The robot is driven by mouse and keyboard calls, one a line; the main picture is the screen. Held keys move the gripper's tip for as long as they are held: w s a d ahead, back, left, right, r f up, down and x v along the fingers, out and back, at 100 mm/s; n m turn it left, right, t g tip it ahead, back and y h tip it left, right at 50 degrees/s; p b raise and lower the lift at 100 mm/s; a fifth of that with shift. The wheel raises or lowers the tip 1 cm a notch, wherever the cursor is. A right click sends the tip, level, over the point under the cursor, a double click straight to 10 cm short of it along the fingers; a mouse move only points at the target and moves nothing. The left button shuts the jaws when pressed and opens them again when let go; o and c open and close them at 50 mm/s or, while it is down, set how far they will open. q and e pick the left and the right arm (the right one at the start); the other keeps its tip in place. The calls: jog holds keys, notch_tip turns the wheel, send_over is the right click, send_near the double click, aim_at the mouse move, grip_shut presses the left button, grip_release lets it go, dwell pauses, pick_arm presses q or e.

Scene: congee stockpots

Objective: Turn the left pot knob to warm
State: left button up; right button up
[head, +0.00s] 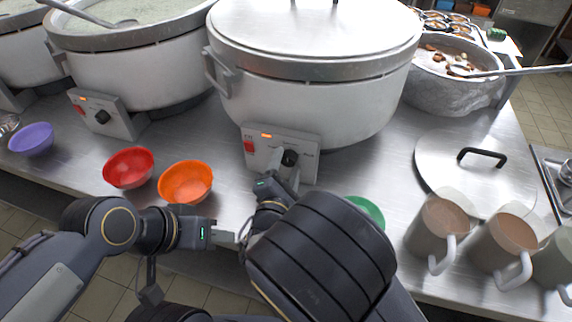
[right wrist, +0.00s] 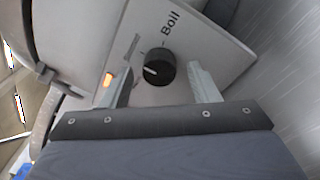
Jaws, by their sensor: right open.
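A lidded pot (head: 315,105) stands in the middle, its front panel (head: 309,142) bearing a red switch, a lit orange lamp and a black knob (head: 289,158). My right gripper (head: 283,171) is open at this knob. In the right wrist view the knob (right wrist: 159,67) sits between the open fingers (right wrist: 162,88), with no clear contact; its white mark points away from the "Boil" label. To the left, an open pot (head: 140,65) has its own black knob (head: 102,116), with no gripper near it. My left gripper (head: 226,238) is low in front of the counter; its jaw opening is unclear.
Red (head: 129,168), orange (head: 186,182) and purple (head: 32,139) bowls stand along the counter's front. A green bowl (head: 366,212) is partly hidden by my right arm. Several mugs (head: 437,226) and a lid (head: 470,170) occupy the right. A third pot shows at far left.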

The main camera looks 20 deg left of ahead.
jog(key=c, duration=1)
jog(key=n, duration=0.3)
jog(key=n+p, duration=0.1)
jog(key=n, duration=0.2)
jog(key=shift+g, duration=0.3)
jog(key=n+p, duration=0.2)
jog(key=n, duration=0.2)
jog(key=shift+r+n+h, duration=0.1)
jog(key=shift+n+h, duration=0.2)
jog(key=shift+n+p, duration=0.95)
jog(key=shift+n, duration=0.35)
